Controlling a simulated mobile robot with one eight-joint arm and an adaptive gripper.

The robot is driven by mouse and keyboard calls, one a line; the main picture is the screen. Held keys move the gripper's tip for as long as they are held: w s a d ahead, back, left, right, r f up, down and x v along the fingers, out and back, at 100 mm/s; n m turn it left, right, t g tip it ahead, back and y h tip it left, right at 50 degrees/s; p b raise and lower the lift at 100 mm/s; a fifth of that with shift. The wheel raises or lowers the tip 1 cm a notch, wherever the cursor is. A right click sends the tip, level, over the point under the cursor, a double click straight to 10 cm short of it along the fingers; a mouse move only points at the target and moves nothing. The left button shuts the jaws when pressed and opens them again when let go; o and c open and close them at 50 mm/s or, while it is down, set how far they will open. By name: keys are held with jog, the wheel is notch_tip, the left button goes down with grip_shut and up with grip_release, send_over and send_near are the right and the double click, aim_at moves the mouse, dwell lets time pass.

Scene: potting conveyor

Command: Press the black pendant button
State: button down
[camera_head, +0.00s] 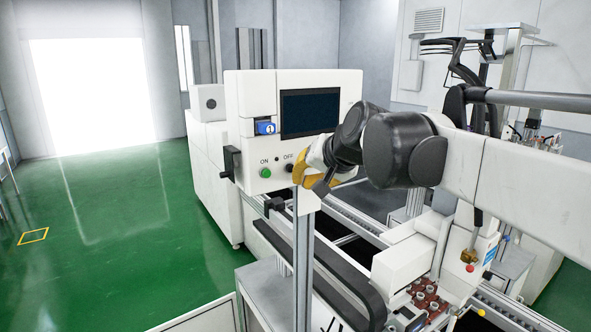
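The white pendant panel (250,105) stands in the centre of the head view. Its face carries a dark screen (309,113), a blue switch (265,128), a green button (265,173) under "ON" and a black button (290,168) under "OFF". My gripper (310,172), with yellow and dark parts, is in front of the panel's lower right, close beside the black button. I cannot tell whether it touches the button. The fingers are small and partly overlapped, so their opening is unclear. My arm reaches in from the right and hides the panel's right edge.
A grey post (304,255) rises below the panel. The conveyor line (345,275) with black rails runs behind and below my arm. A box on the panel's left side has a black handle (230,163). Green floor (110,240) is open at the left.

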jog(key=s+d, duration=0.2)
jog(key=s, duration=0.1)
jog(key=shift+s, duration=0.1)
dwell(0.6)
jog(key=s+d+f+h+b, duration=0.1)
jog(key=s+d+f+b, duration=0.4)
jog(key=f, duration=1.4)
jog(key=s+d+f+n+g+h+b, duration=0.1)
jog(key=s+d+f+b, duration=0.5)
jog(key=s+f+b, duration=0.6)
jog(key=s+d+f+g+h+b, duration=0.1)
jog(key=s+d+f+h+b, duration=0.2)
jog(key=f+b, duration=1.7)
jog(key=s+d+f, duration=0.2)
jog(key=s+f, duration=0.3)
jog(key=f, duration=0.3)
jog(key=shift+s+d+n, duration=0.3)
jog(key=shift+s+d, duration=0.05)
jog(key=shift+d, duration=0.05)
